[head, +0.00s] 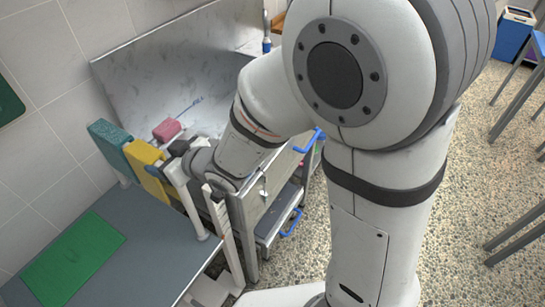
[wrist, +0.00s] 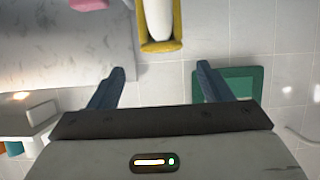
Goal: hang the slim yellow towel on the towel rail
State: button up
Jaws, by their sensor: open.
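The slim yellow towel (head: 147,160) hangs folded over the towel rail beside a teal towel (head: 108,135). In the wrist view the yellow towel (wrist: 160,47) wraps in a U around the white rail (wrist: 158,18), seen end-on and upside down. My gripper (head: 168,160) is close beside the yellow towel in the head view. In the wrist view my gripper (wrist: 160,82) has its fingers wide apart with nothing between them, and the towel is beyond the fingertips. In the head view the towels and my arm hide most of the rail.
A green mat (head: 73,258) lies on the grey bench top (head: 150,235). A pink block (head: 167,129) sits on the marbled counter behind. A green panel (wrist: 240,85) is on the tiled wall.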

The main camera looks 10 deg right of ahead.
jog(key=w+d+r+m+h, duration=0.1)
jog(key=d+m+h, duration=0.15)
jog(key=d, duration=0.65)
jog(key=w+d+r+m+h, duration=0.2)
jog(key=d+h, duration=0.2)
jog(key=d, duration=0.5)
jog(key=s+d+r+m+g+h, duration=0.1)
jog(key=s+d+m+g+h, duration=0.1)
jog(key=s+d, duration=0.5)
jog(key=s+d+r+m+g+h, duration=0.1)
jog(key=s+d+m+g+h, duration=0.1)
jog(key=s+d, duration=0.5)
jog(key=shift+s+d+r+m+g, duration=0.3)
jog(key=shift+s+m+g, duration=0.45)
jog(key=shift+s, duration=0.5)
jog(key=shift+o, duration=0.5)
